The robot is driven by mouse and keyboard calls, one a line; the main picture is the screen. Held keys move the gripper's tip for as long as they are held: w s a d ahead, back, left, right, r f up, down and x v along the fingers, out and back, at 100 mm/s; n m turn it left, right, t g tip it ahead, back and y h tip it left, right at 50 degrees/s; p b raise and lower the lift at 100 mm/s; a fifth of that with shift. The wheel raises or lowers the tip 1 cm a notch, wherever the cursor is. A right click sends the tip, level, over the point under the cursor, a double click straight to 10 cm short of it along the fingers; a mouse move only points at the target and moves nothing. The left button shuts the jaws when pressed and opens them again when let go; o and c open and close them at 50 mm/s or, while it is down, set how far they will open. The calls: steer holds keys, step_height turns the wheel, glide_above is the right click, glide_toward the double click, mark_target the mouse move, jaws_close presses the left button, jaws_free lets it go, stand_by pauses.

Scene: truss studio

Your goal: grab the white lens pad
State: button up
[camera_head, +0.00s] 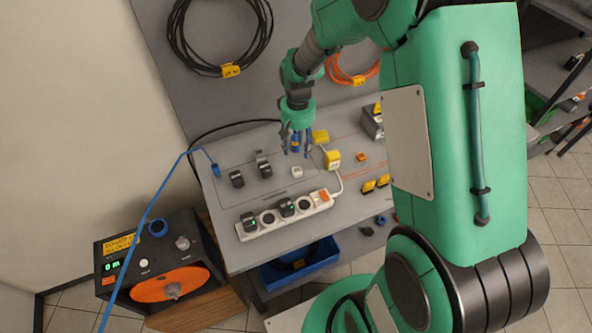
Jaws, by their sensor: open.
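A small white block (296,172), which looks like the white lens pad, lies on the grey tabletop (235,218); it is too small to make out in detail. My gripper (296,151) has its fingers pointing down, just behind the white block in the picture. The fingers are apart, and I see nothing held between them. A blue item (295,141) shows behind or between the fingers, and I cannot tell which. The height of the fingertips above the table is unclear.
A power strip (268,219) lies along the front. Black items (264,170) stand left of the white block. Yellow plugs (332,160) and an orange piece (361,157) lie to the right. A control box (162,262) with a blue cable stands at the left.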

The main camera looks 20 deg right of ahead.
steer(key=shift+w+d+f, duration=0.1)
steer(key=shift+f, duration=0.3)
steer(key=b, duration=0.1)
glide_above(297, 171)
steer(key=shift+f, duration=4.25)
steer(key=shift+f+b, duration=0.6)
steer(key=shift+f, duration=2.05)
steer(key=c, duration=0.9)
